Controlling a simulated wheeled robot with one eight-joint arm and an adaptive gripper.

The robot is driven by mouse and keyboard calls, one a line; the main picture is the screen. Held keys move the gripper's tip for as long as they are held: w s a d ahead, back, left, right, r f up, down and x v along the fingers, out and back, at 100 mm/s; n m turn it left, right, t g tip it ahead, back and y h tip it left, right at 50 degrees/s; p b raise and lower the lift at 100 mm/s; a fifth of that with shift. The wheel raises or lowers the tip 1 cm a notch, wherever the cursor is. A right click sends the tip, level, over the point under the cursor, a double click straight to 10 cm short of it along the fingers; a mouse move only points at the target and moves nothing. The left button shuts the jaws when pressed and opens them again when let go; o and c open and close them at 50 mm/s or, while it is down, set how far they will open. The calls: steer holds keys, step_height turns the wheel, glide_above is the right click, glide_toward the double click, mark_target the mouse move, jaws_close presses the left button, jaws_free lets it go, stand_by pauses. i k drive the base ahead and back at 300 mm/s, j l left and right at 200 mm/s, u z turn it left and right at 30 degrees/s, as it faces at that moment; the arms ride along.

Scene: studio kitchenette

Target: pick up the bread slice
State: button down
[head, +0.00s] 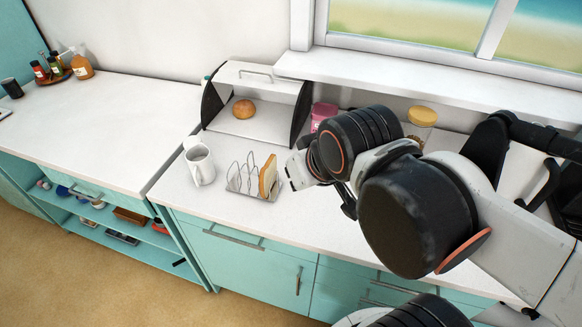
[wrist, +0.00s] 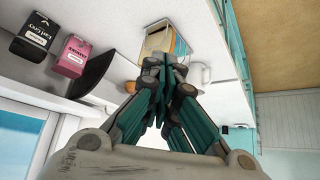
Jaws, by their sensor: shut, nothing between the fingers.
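The bread slice (head: 268,177) stands upright at the right end of a wire toast rack (head: 243,187) on the white counter. In the wrist view the slice (wrist: 157,41) shows just beyond my fingertips, partly covered by them. My gripper (head: 292,172) is just right of the slice in the head view, its fingers mostly hidden by my arm. In the wrist view the fingers (wrist: 163,62) are shut with nothing between them. I cannot tell whether they touch the slice.
A white mug (head: 201,166) stands left of the rack. An open bread bin (head: 223,113) with a bun (head: 243,109) is behind. A pink tin (wrist: 69,56) and a black tin (wrist: 37,36) stand near the wall. The counter's front strip is clear.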

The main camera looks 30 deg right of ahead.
mark_target(267, 172)
steer(key=j+z, duration=0.3)
steer(key=k+j+z, duration=0.1)
steer(key=j+z, duration=0.15)
steer(key=j, duration=0.3)
steer(key=k+j+z, duration=0.15)
steer(key=j+z, duration=0.15)
steer(key=j, duration=0.1)
